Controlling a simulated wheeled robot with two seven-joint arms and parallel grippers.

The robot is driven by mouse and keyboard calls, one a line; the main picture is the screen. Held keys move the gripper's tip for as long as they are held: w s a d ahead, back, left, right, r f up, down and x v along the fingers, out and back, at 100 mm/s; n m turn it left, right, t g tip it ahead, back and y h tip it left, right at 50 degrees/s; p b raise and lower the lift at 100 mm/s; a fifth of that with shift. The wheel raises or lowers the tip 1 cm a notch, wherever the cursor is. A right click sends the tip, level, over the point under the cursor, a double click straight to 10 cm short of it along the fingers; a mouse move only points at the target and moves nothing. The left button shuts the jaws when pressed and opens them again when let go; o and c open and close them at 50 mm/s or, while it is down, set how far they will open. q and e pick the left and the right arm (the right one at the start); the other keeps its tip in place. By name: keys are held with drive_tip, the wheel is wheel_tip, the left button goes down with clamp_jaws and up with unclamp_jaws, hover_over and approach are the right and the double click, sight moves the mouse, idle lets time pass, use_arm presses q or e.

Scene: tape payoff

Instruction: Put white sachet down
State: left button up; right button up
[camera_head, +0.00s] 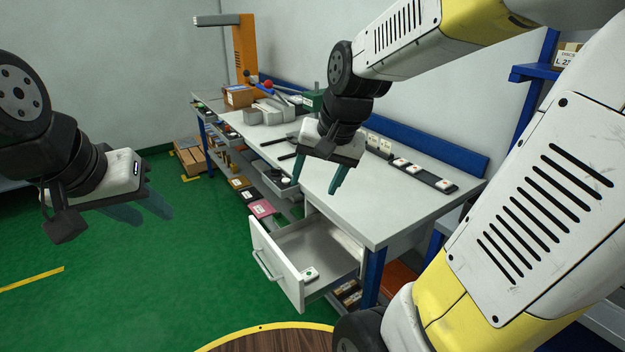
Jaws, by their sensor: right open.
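A small white sachet (309,274) with a green mark lies flat in the front of the open drawer (324,247), near its front panel. My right gripper (318,174) is open and empty, fingers pointing down, above the workbench near its front edge. It is apart from the sachet, which lies lower. My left gripper (145,207) hangs over the green floor at the left. Its fingers overlap from this angle, so its opening is unclear, and nothing shows between them.
The grey workbench (370,210) carries a black strip (426,177) with several small white pieces at the right. A cardboard box (240,96) and an orange stand (245,50) are at the far end. The open drawer juts out in front of the bench.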

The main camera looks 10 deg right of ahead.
drive_tip(key=s+r+n+t, duration=0.1)
drive_tip(key=s+r+n, duration=0.3)
drive_tip(key=s, duration=0.5)
drive_tip(key=shift+s+a+t, duration=0.3)
drive_tip(key=shift+t, duration=0.1)
idle(1.4)
